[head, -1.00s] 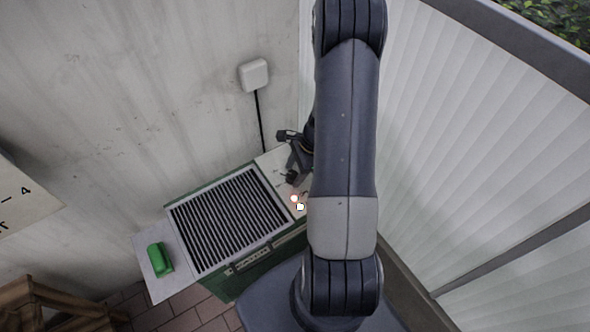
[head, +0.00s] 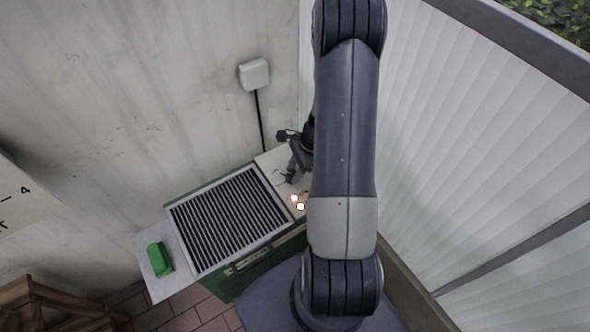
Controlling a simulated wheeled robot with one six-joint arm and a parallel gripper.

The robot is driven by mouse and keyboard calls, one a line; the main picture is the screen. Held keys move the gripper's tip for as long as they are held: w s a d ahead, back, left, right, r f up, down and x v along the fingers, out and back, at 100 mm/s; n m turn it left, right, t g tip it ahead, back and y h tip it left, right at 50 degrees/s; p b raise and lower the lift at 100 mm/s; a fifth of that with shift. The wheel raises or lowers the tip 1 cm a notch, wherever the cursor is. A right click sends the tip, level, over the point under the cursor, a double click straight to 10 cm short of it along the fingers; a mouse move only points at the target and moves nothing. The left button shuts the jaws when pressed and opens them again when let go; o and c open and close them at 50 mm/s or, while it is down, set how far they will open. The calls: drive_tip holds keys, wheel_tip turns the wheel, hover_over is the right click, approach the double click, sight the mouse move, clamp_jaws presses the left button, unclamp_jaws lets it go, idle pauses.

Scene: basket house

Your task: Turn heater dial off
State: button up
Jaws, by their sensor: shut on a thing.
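The heater (head: 272,252) is a green box with a dark slatted grille (head: 229,218) on top, set against the wall. A pale control panel (head: 268,160) lies at the grille's right end. My gripper (head: 289,179) points down at this panel and is shut, its tips small and dark at the panel surface. The heater dial is not clearly visible; it seems to be between my fingertips, mostly covered by them. Two small bright white spots (head: 300,206) with a faint reddish tint sit on the panel just below the gripper. My arm hides the panel's right side.
A green block-like object (head: 159,259) lies on a pale side shelf (head: 183,278) left of the heater. A white wall box (head: 254,75) with a black cable is above. A ribbed pale panel (head: 470,150) stands close on the right. Wooden furniture (head: 45,305) is at lower left.

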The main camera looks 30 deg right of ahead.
drive_tip(key=n, duration=0.2)
drive_tip(key=n+g+b, duration=0.1)
drive_tip(key=n, duration=0.1)
drive_tip(key=n+g+b, duration=0.1)
drive_tip(key=n, duration=0.1)
drive_tip(key=shift+w+f, duration=0.1)
drive_tip(key=shift+w, duration=0.2)
drive_tip(key=shift+w+a+n+g+h+b, duration=0.1)
drive_tip(key=shift+n+g+h+b, duration=0.35)
drive_tip(key=shift+n, duration=0.95)
drive_tip(key=shift+w+n+g+h+b, duration=0.1)
drive_tip(key=shift+n+g+h+b, duration=0.35)
drive_tip(key=shift+n, duration=0.95)
drive_tip(key=o, duration=1)
drive_tip(key=v, duration=1.1)
drive_tip(key=shift+w, duration=0.1)
drive_tip(key=shift+f, duration=0.1)
